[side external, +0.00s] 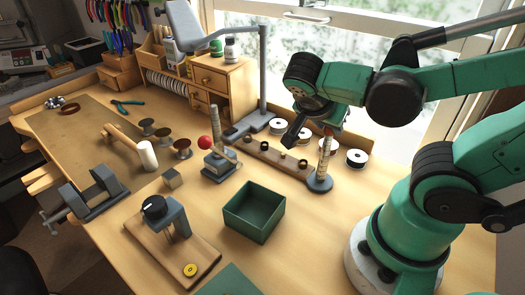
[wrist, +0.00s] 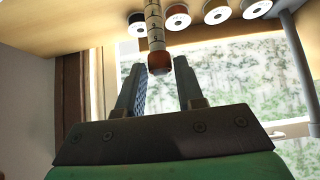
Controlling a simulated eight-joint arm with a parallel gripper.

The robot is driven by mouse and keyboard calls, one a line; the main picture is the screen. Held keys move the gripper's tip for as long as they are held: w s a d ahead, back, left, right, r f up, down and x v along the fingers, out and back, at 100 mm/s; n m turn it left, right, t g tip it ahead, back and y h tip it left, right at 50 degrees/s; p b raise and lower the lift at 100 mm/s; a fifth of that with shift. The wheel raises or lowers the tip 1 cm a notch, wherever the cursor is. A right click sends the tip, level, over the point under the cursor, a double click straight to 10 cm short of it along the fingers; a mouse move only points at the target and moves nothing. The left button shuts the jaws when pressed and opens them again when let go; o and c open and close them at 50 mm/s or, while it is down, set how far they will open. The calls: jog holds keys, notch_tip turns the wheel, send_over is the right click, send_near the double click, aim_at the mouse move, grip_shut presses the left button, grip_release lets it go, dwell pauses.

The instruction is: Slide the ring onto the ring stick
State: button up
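The ring stick (side external: 323,163) is a pale, marked rod standing upright on a round dark base, right of center in the side external view. In the wrist view the ring stick (wrist: 154,22) reaches down from the top and ends in a reddish-brown tip. My gripper (side external: 311,129) is over the stick's top. In the wrist view my gripper (wrist: 160,70) has its fingers apart, with the brown tip between or just beyond them. I cannot tell whether they touch it. Several small dark rings (side external: 282,154) sit along a wooden strip left of the stick. No ring is clearly seen in the gripper.
White-rimmed spools (side external: 357,157) stand behind the stick and also show in the wrist view (wrist: 177,17). A grey lamp post (side external: 264,75) rises behind.

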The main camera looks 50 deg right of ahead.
jog(key=o, duration=0.4)
jog(key=shift+v, duration=2.85)
jog(key=shift+f, duration=0.1)
jog(key=w+a+f+n+t+y, duration=0.1)
jog(key=w+n+t+y, duration=0.1)
jog(key=n, duration=0.4)
jog(key=w+a+f+n+t+y, duration=0.1)
jog(key=w+a+n+t+y, duration=0.1)
jog(key=n, duration=0.4)
jog(key=w+a+f+n+t+y, duration=0.1)
jog(key=w+f+n+t+y, duration=0.1)
jog(key=n, duration=0.4)
jog(key=shift+w+a+t+y, duration=0.2)
jog(key=shift+w+t+y, duration=0.1)
jog(key=shift+w+y, duration=0.2)
jog(key=shift+w+a+t+y, duration=0.2)
jog(key=shift+w+t+y, duration=0.15)
jog(key=shift+y, duration=0.25)
